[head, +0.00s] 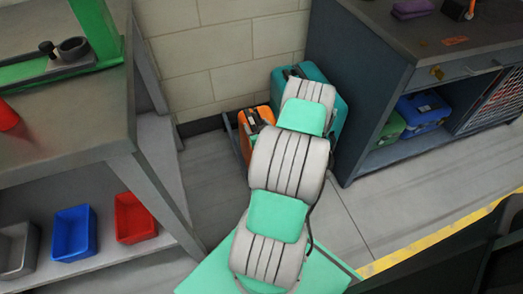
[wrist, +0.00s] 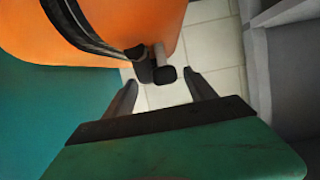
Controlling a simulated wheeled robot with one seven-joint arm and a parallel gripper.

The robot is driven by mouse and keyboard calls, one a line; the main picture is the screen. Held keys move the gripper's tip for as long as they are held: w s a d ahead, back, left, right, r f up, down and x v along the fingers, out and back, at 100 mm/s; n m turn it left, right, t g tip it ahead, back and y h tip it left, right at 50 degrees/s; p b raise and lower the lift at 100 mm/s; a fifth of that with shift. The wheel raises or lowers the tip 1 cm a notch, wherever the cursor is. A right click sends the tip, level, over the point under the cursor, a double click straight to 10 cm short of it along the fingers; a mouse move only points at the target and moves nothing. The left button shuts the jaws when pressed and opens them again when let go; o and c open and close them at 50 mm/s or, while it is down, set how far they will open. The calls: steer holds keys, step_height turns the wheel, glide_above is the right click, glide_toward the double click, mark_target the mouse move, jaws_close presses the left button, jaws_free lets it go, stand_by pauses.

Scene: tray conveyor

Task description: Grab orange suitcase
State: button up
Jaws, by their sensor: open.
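The orange suitcase (head: 247,146) stands on the floor against the brick wall in the head view, partly hidden by my arm. In the wrist view the orange suitcase (wrist: 150,22) fills the upper left, with a dark band across it and a dark handle-like part (wrist: 145,70) at its edge. My gripper (wrist: 161,92) is open, its two fingers apart. The dark part lies just ahead of the gap between the fingertips; I cannot tell whether they touch it. In the head view my gripper is hidden behind my arm.
A teal suitcase (head: 336,98) stands right beside the orange one; a teal surface (wrist: 45,110) fills the wrist view's left. A grey workbench (head: 372,70) is at right. A left shelf holds blue (head: 74,232) and red (head: 135,217) bins. Floor shows between the furniture.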

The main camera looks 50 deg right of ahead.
mark_target(253, 122)
steer(key=x, duration=0.3)
steer(key=shift+w+a+f+b, duration=0.15)
steer(key=shift+f+b, duration=0.15)
steer(key=shift+b, duration=0.05)
steer(key=shift+w, duration=0.2)
jaws_close()
stand_by(0.3)
steer(key=shift+d+r, duration=0.25)
steer(key=shift+d, duration=0.05)
